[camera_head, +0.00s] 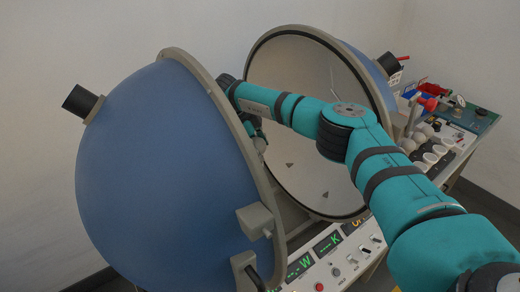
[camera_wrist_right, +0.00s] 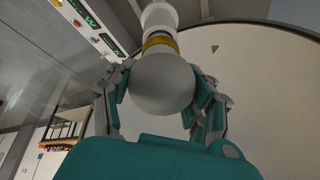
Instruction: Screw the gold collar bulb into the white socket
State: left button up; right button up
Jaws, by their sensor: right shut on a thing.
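My right arm reaches into the opened blue sphere. In the wrist view my right gripper (camera_wrist_right: 162,85) is shut on the round frosted glass of the gold collar bulb (camera_wrist_right: 165,92), one finger pad on each side. The gold collar (camera_wrist_right: 160,42) sits beyond the glass, in line with the white socket (camera_wrist_right: 158,15). The collar end appears at the socket mouth; how deep it sits I cannot tell. In the head view my right gripper (camera_head: 258,138) shows only partly behind the sphere's rim, and the bulb is mostly hidden. My left gripper is not in view.
The blue left half (camera_head: 160,165) of the sphere and the pale open right half (camera_head: 310,100) stand close around my arm. A panel with green displays (camera_head: 320,250) is in front.

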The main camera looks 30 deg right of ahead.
jog(key=m, duration=0.2)
jog(key=a+m+g+b, duration=0.1)
jog(key=m, duration=0.1)
jog(key=shift+w+g+y, duration=0.1)
jog(key=shift+g+y, duration=0.2)
jog(key=shift+y, duration=0.1)
jog(key=shift+m+b, duration=0.6)
jog(key=shift+m, duration=0.4)
jog(key=shift+r+g, duration=0.2)
jog(key=shift+g, duration=0.1)
